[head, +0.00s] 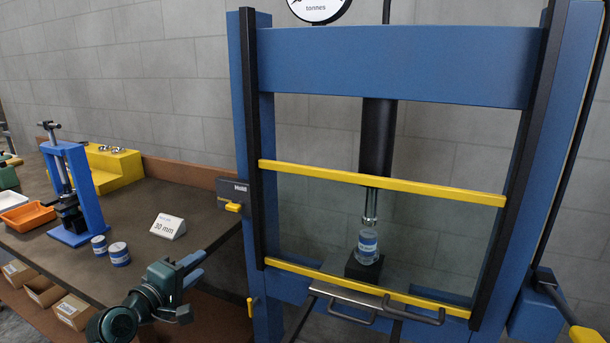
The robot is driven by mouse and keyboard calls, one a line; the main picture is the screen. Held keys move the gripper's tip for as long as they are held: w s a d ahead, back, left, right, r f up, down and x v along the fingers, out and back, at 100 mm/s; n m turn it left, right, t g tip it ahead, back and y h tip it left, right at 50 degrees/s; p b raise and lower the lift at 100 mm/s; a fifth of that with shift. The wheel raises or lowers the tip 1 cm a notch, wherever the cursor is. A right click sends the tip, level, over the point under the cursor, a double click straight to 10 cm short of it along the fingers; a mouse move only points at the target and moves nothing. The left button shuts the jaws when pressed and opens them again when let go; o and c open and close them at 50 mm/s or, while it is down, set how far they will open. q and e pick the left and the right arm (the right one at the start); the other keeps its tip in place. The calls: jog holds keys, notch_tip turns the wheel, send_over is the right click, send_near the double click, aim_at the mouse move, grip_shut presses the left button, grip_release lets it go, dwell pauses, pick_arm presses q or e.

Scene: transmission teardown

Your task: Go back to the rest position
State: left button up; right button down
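My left gripper (199,264) is at the lower left, in front of the bench's right end. Its two blue-grey fingers point up and right, with a gap between them and nothing visible in it. It is apart from the large blue press (395,60) to its right. My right gripper is not in view.
The press has yellow guard bars (380,182) and a clear labelled piece (367,247) under its ram, on a black block. On the bench (130,205) are a small blue press (84,185), two labelled cylinders (119,255), a "30 mm" sign (167,227) and trays (28,217).

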pick_arm(q)
jog(key=s+d+f+m+g+y, duration=0.15)
jog(key=s+d+f+m, duration=0.25)
jog(key=s+f, duration=0.55)
jog(key=s+d+f+m+g+p, duration=0.1)
jog(key=s+d+f+m, duration=0.3)
jog(key=s, duration=0.6)
jog(key=s+d+f+m+g, duration=0.2)
jog(key=s+d+f+m, duration=0.2)
jog(key=s+f+m, duration=0.3)
jog(key=s, duration=0.2)
jog(key=shift+s+g+p, duration=0.35)
jog(key=shift+f+y, duration=0.1)
jog(key=shift+y, duration=0.15)
